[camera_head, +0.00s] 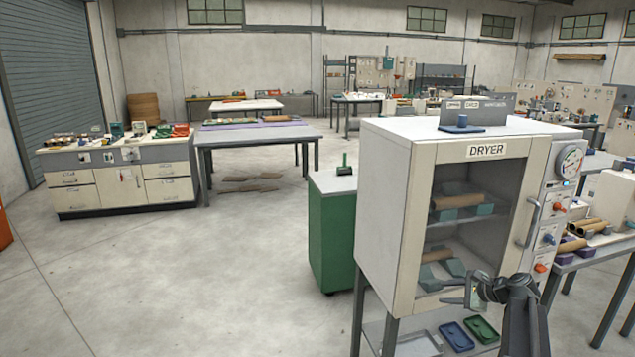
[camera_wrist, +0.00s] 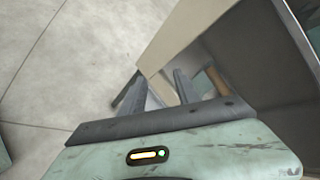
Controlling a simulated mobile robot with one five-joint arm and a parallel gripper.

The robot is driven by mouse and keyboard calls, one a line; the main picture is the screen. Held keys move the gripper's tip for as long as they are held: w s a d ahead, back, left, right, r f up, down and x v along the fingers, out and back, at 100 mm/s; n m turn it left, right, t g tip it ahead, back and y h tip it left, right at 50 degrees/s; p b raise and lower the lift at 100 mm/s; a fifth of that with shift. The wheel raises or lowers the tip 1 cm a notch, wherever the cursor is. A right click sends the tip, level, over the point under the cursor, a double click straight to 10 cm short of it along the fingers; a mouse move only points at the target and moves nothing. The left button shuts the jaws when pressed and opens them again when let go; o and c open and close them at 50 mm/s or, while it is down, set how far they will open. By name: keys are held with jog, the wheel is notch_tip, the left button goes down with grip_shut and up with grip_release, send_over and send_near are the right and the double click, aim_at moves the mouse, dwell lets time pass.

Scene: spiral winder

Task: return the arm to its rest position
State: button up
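My arm (camera_head: 522,318) reaches up from the bottom right in the head view, in front of the dryer's lower right part. My gripper (camera_head: 462,298) is at its end, pointing left across the lower door. In the wrist view my gripper (camera_wrist: 158,76) has its two dark fingers apart, with nothing seen between them. The white dryer (camera_head: 395,190) stands behind it, and its glass door looks shut. Whether the gripper touches the dryer cannot be told.
Brown tubes on teal supports show inside the dryer, an upper one (camera_head: 458,201) and a lower one (camera_head: 437,255). The door handle (camera_head: 530,222) sticks out near my arm. Blue (camera_head: 457,336) and green (camera_head: 482,329) trays lie below. Open floor (camera_head: 200,290) lies left.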

jog(key=s+a+f+n+g, duration=0.2)
jog(key=s+a+n, duration=0.15)
jog(key=a, duration=0.35)
jog(key=s+a+f+n+g, duration=0.2)
jog(key=s+a+f+n, duration=0.15)
jog(key=a, duration=0.45)
jog(key=s+a+f+n+g+h, duration=0.1)
jog(key=s+a+n+g+h, duration=0.1)
jog(key=s+a+n, duration=0.4)
jog(key=s+a+f+n+g+h+p, duration=0.1)
jog(key=s+a+f+n+g+h, duration=0.1)
jog(key=s, duration=0.7)
jog(key=a+n+g+h, duration=0.1)
jog(key=a+n+h, duration=0.1)
jog(key=a+n, duration=0.1)
jog(key=shift+a+f+n, duration=0.15)
jog(key=shift+a+n, duration=0.25)
jog(key=shift+n, duration=0.2)
